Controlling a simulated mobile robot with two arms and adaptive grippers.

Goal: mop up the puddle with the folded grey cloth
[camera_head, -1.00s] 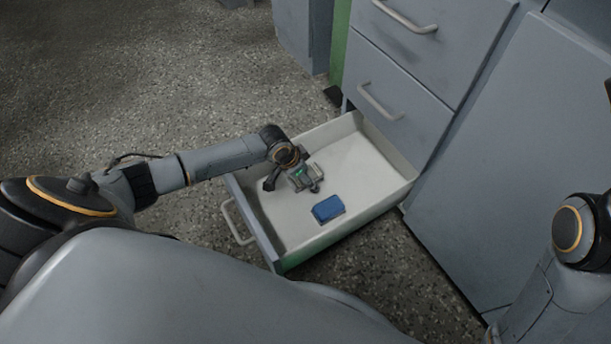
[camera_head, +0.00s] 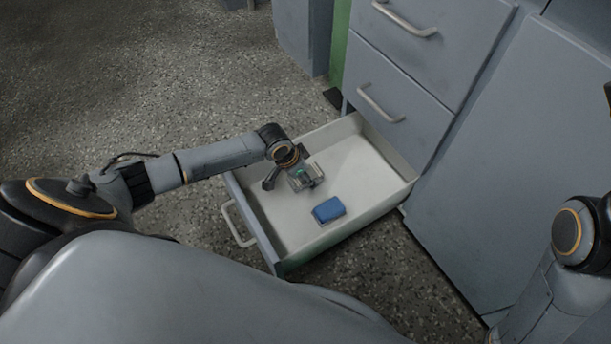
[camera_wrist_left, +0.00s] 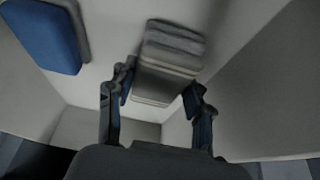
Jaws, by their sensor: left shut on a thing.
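The folded grey cloth (camera_wrist_left: 172,60) is between the two fingers of my left gripper (camera_wrist_left: 160,88) in the left wrist view. The gripper is shut on it. In the head view my left gripper (camera_head: 304,178) is inside the open drawer, over its white floor. Whether the cloth still touches the drawer floor I cannot tell. The puddle is in none of the views. My right gripper is out of view; only part of my right arm shows at the right edge.
The drawer (camera_head: 386,200) is pulled out low from a grey cabinet (camera_head: 425,128). A blue folded cloth or pad (camera_head: 328,209) lies in it, close to my left gripper; the wrist view shows it too (camera_wrist_left: 45,35). The drawer walls surround the gripper. Speckled floor to the left is clear.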

